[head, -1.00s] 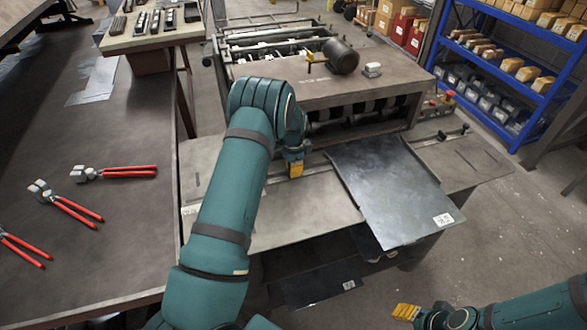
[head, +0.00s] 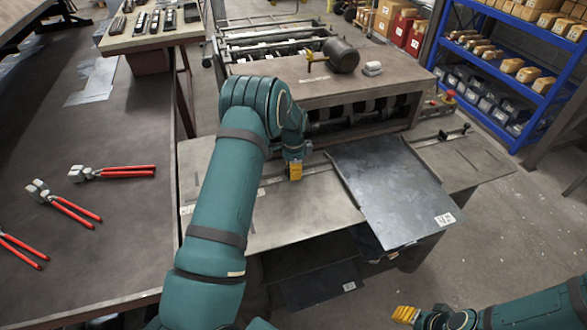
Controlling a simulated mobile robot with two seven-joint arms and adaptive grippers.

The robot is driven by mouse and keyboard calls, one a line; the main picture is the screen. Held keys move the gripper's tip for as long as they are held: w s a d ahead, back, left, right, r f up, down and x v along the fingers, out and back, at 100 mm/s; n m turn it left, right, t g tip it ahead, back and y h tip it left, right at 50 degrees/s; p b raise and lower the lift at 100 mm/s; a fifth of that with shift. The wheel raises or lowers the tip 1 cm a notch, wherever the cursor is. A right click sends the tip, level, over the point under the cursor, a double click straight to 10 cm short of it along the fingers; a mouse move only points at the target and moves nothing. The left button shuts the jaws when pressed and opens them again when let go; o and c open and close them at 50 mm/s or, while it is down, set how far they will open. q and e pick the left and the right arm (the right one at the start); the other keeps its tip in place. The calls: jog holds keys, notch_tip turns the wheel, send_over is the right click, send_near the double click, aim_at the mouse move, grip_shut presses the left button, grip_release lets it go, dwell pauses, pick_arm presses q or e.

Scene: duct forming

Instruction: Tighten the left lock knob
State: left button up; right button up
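My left gripper (head: 295,171) points down at the machine's front table (head: 310,215), just left of the dark metal sheet (head: 390,185). Its yellow fingertips are close together, and whether they hold anything is too small to tell. The left lock knob is not visible; my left gripper and arm cover that part of the table. On the right side of the table a dark lock knob (head: 466,128) stands on a guide bar. My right gripper (head: 404,314) is at the bottom right, away from the machine, with yellow fingertips seen from the side.
The forming machine's raised housing (head: 310,92) stands behind the gripper. A dark workbench (head: 110,220) with several red-handled pliers (head: 128,172) is on the left. A blue shelf (head: 510,90) with boxes stands at the back right. Another sheet (head: 318,287) lies below the table.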

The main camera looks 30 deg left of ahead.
pick_arm(q)
notch_tip(320, 180, up, 12)
dwell(0.6)
